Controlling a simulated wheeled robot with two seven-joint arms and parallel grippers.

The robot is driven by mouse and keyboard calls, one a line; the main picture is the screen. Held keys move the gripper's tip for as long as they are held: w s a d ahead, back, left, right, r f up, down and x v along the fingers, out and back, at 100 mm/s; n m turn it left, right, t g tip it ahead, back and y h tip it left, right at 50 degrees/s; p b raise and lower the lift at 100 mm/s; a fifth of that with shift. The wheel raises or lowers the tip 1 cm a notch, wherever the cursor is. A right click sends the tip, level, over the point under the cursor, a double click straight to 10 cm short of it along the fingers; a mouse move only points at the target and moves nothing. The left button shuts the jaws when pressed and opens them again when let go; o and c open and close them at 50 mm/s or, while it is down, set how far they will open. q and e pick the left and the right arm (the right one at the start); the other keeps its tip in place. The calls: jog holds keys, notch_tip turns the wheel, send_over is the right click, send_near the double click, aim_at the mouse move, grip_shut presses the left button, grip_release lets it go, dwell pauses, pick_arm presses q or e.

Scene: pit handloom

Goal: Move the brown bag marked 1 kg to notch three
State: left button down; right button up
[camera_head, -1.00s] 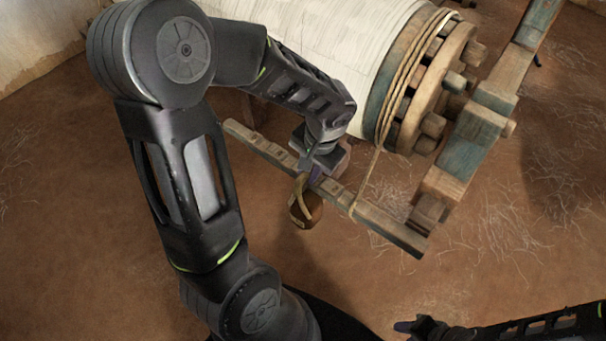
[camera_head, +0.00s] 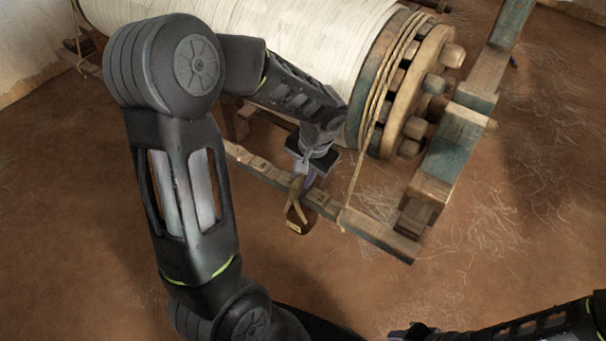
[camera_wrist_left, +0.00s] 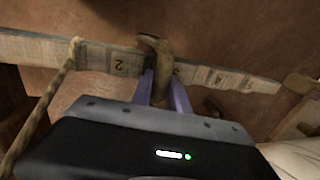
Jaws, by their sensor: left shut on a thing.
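The brown bag (camera_head: 301,219), with a small pale label too small to read, hangs by a tan strap at the notched wooden bar (camera_head: 370,232). My left gripper (camera_head: 308,181) is above the bar, shut on the strap. In the left wrist view the strap (camera_wrist_left: 155,46) shows at the fingers (camera_wrist_left: 163,92), crossing the bar just beside the mark 2; I cannot tell whether it rests in a notch. The marks under and beyond the strap are partly hidden or hard to read. My right gripper (camera_head: 408,333) is at the bottom edge, its jaws unclear.
A rope (camera_head: 365,150) runs from the cloth roller (camera_head: 300,40) down around the bar, right of the bag. The pegged wheel (camera_head: 425,85) and a wooden post (camera_head: 450,145) stand at the right. Bare earth floor lies in front of the bar.

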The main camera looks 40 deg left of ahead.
pick_arm(q)
jog(key=shift+f+b, duration=0.25)
jog(key=shift+b, duration=0.05)
dwell(0.9)
jog(key=c, duration=1.2)
grip_release()
jog(key=shift+c, duration=0.2)
jog(key=shift+o, duration=0.3)
jog(key=shift+f, duration=0.1)
notch_tip(320, 180, up, 8)
jog(key=d+p, duration=0.1)
jog(key=shift+d, duration=0.25)
jog(key=shift+f, duration=0.1)
